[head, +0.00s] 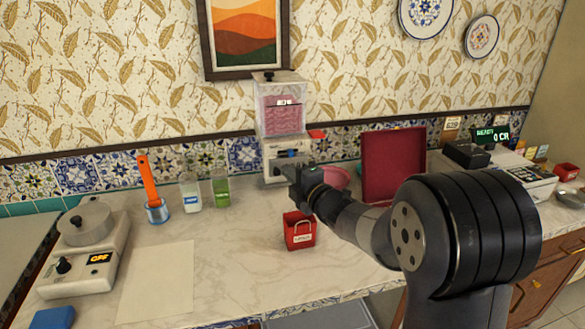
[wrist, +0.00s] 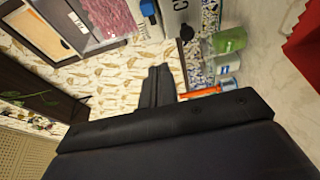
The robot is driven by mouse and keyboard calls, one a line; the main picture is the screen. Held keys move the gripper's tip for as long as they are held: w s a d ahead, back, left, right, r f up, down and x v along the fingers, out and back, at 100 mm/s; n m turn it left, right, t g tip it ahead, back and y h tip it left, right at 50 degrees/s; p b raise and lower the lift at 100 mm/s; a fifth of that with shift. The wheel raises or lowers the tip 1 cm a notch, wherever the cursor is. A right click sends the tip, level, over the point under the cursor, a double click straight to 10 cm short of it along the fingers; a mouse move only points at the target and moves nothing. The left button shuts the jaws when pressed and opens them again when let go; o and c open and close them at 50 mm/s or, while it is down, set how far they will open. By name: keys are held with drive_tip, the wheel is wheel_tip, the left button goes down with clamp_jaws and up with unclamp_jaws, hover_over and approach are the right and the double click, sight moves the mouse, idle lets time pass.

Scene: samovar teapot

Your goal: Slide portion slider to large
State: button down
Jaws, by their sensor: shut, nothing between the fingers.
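A dispenser (head: 281,105) with a clear hopper of pink contents and a pale base stands against the back wall. It shows sideways at the top left of the wrist view (wrist: 95,22). On its base front is a blue knob (wrist: 148,8), which looks like the portion slider; its setting and any size marks are too small to read. My gripper (head: 287,169) is in front of the dispenser's base, partly covering it in the head view. In the wrist view its fingers (wrist: 158,80) are together and empty, apart from the knob.
A red container (head: 299,231) stands on the counter just below my arm. A pink bowl (head: 336,177) and an open dark red case (head: 394,165) are to the right. A green bottle (head: 221,188) and a white bottle (head: 190,193) stand left. The counter's left front holds a pale sheet (head: 157,282).

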sight(291, 153)
drive_tip(key=p+x, duration=0.2)
drive_tip(key=x, duration=0.6)
drive_tip(key=shift+w, duration=0.1)
drive_tip(key=d, duration=0.1)
drive_tip(key=w+d+p, duration=0.1)
drive_tip(key=d, duration=0.1)
drive_tip(key=shift+d, duration=0.15)
drive_tip(key=shift+d+f, duration=0.1)
drive_tip(key=shift+d, duration=0.15)
drive_tip(key=shift+w, duration=0.1)
